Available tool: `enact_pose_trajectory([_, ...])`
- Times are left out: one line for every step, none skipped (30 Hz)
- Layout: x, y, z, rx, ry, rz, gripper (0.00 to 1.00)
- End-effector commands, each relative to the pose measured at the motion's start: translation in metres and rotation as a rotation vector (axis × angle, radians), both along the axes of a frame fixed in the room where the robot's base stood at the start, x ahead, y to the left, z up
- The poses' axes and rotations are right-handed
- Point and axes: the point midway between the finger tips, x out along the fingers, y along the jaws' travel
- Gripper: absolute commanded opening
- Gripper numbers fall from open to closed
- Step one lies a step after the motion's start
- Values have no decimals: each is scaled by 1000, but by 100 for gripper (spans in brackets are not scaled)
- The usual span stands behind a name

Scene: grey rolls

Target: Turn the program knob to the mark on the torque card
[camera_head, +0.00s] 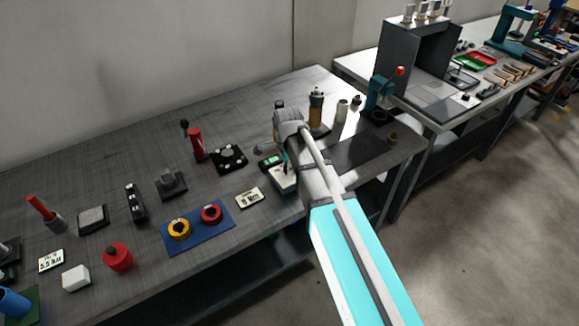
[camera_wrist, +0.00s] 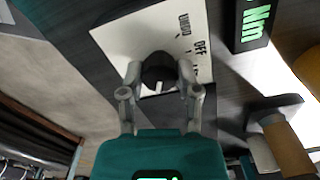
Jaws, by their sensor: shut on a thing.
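In the wrist view, my gripper (camera_wrist: 160,92) is shut around the dark program knob (camera_wrist: 159,68), one finger on each side. The knob stands on a white dial plate (camera_wrist: 120,45) with black lettering, "OFF" among it. A short white line shows on the knob, mostly between the fingers. Part of the plate's markings is hidden by my gripper. In the head view, the plate (camera_head: 284,184) lies at the table's front edge, under my arm. A pale card with dark markings (camera_head: 250,198), perhaps the torque card, lies left of it; its mark is too small to read.
A black display with green "Nm" text (camera_wrist: 256,20) is beside the plate. A blue mat (camera_head: 197,243) holds a yellow ring and a red ring.

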Motion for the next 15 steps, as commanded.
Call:
enact_pose_trajectory([4,1,1,2,-9,-16,0])
enact_pose_trajectory([4,1,1,2,-9,-24,0])
enact_pose_trajectory([4,1,1,2,-9,-33,0])
enact_pose_trajectory([4,1,1,2,-9,-39,0])
enact_pose_trajectory([4,1,1,2,-9,-44,0])
enact_pose_trajectory([5,1,1,2,-9,-49,0])
enact_pose_trajectory([5,1,1,2,-9,-51,0])
enact_pose_trajectory([5,1,1,2,-9,-53,0])
enact_pose_trajectory([5,1,1,2,-9,-54,0])
enact_pose_trajectory([5,1,1,2,-9,-54,0])
enact_pose_trajectory([4,1,1,2,-9,-54,0])
enact_pose_trajectory([5,1,1,2,-9,-54,0])
enact_pose_trajectory([5,1,1,3,-9,-54,0])
enact_pose_trajectory([5,1,1,3,-9,-54,0])
enact_pose_trajectory([5,1,1,3,-9,-54,0])
